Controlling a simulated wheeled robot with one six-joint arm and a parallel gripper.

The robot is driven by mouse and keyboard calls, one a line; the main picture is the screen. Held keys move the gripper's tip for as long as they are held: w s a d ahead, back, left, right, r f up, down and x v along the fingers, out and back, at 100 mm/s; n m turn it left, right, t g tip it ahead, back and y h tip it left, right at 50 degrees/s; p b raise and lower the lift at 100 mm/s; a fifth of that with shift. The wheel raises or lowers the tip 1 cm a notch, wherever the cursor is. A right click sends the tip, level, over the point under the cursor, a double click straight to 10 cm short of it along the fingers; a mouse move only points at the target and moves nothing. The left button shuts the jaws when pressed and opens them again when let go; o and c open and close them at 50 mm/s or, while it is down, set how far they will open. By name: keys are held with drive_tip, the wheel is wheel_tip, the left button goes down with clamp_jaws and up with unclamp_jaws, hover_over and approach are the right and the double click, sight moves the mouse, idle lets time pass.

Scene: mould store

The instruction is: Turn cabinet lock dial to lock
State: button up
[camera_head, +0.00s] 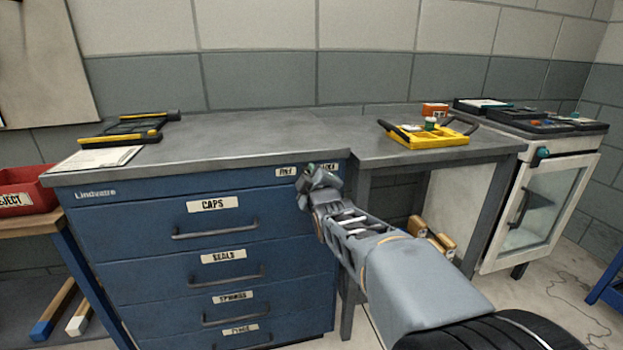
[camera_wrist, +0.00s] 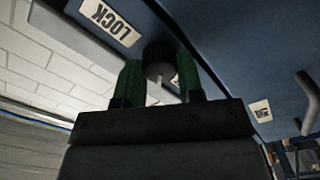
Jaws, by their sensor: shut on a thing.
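The blue cabinet (camera_head: 130,222) has its lock dial at the upper right of its front, hidden behind my gripper (camera_head: 309,178) in the head view. In the wrist view the dial (camera_wrist: 158,55) is a dark round knob between the green fingers of my gripper (camera_wrist: 158,72), which is shut on it. A pale pointer mark on the dial faces the lower part of that view, toward neither label clearly. The LOCK label (camera_wrist: 110,22) is upper left there, upside down; another label (camera_wrist: 262,110), unreadable there, is at right. In the head view the left label (camera_head: 286,172) seems to read FREE.
Drawer handles (camera_head: 215,232) stick out below the dial. A yellow tray (camera_head: 428,138) sits on the bench at right, and a white glass-door cabinet (camera_head: 495,258) stands beyond. A red bin (camera_head: 22,203) is at far left.

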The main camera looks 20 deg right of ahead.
drive_tip(key=m+b, duration=0.1)
drive_tip(key=m, duration=1.6)
drive_tip(key=shift+a+r+b, duration=0.1)
drive_tip(key=shift+r+b, duration=0.05)
drive_tip(key=shift+b, duration=0.25)
drive_tip(key=shift+m, duration=0.4)
drive_tip(key=o, duration=0.9)
